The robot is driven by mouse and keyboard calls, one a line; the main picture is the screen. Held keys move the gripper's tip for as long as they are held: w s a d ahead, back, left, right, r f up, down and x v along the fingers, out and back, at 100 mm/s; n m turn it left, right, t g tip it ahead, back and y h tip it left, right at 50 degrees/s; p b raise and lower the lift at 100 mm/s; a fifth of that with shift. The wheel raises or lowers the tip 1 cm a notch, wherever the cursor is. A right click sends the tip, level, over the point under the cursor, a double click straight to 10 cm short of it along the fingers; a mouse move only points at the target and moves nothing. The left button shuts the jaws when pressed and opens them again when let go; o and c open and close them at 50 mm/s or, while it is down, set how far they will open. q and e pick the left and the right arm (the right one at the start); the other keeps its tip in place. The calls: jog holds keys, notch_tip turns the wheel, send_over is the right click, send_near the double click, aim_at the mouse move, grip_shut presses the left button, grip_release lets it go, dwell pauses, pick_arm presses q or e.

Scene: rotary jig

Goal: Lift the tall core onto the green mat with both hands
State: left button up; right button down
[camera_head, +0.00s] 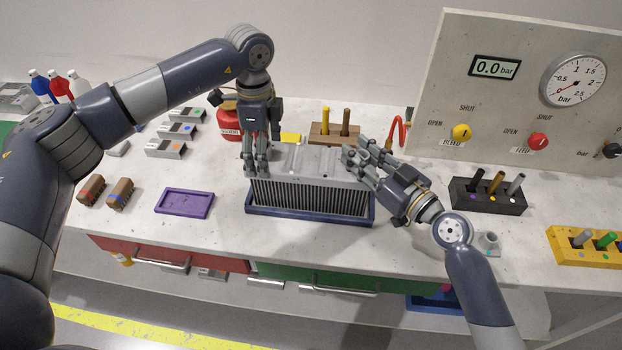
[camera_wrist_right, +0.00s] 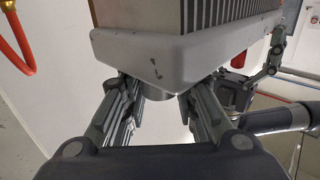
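The tall core (camera_head: 310,197), a grey block with upright fins and a pale top, stands in a dark blue tray (camera_head: 312,219) at the middle of the bench. My left gripper (camera_head: 256,172) points down at the core's left end; its fingertips are too small to tell their hold. My right gripper (camera_head: 358,160) is at the right end. In the right wrist view its fingers (camera_wrist_right: 160,92) close on both sides of a short round stub below the core's pale end piece (camera_wrist_right: 165,62). A strip of green mat (camera_head: 6,128) shows at the far left edge.
A purple tray (camera_head: 184,203) and two brown blocks (camera_head: 120,193) lie left of the core. A red canister (camera_head: 229,122) and a wooden holder (camera_head: 334,134) stand behind. A black holder (camera_head: 487,197) and gauge panel (camera_head: 530,90) are to the right.

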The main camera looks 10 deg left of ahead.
pick_arm(q)
jog(key=c, duration=0.7)
jog(key=shift+w+r, duration=0.1)
jog(key=shift+r, duration=0.1)
pick_arm(e)
jog(key=shift+r, duration=0.45)
pick_arm(q)
jog(key=shift+w, duration=0.1)
pick_arm(e)
jog(key=shift+w, duration=0.15)
